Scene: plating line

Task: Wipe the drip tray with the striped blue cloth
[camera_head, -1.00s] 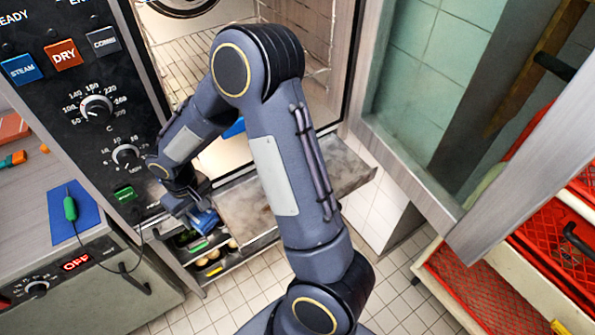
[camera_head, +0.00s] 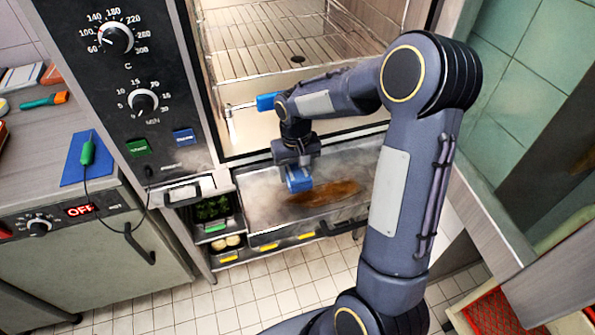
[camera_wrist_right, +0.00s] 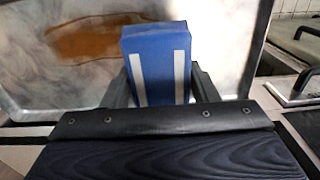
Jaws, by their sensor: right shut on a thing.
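The drip tray (camera_head: 262,208) is a grey metal tray below the open oven chamber, with a brown smear (camera_head: 325,193) on its middle and right part. The smear also shows in the right wrist view (camera_wrist_right: 98,40). My right gripper (camera_head: 298,170) is shut on the striped blue cloth (camera_head: 299,181), a folded blue block with white stripes. In the right wrist view the cloth (camera_wrist_right: 157,65) stands out between the fingers, over the tray beside the smear. I cannot tell whether it touches the tray. My left gripper is not in view.
A blue-handled tool (camera_head: 267,102) lies in the oven chamber, under the wire rack (camera_head: 270,45). Drawers with food containers (camera_head: 212,210) stand below the tray's left side. The oven's control panel (camera_head: 125,80) borders the left; the door stands open at right.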

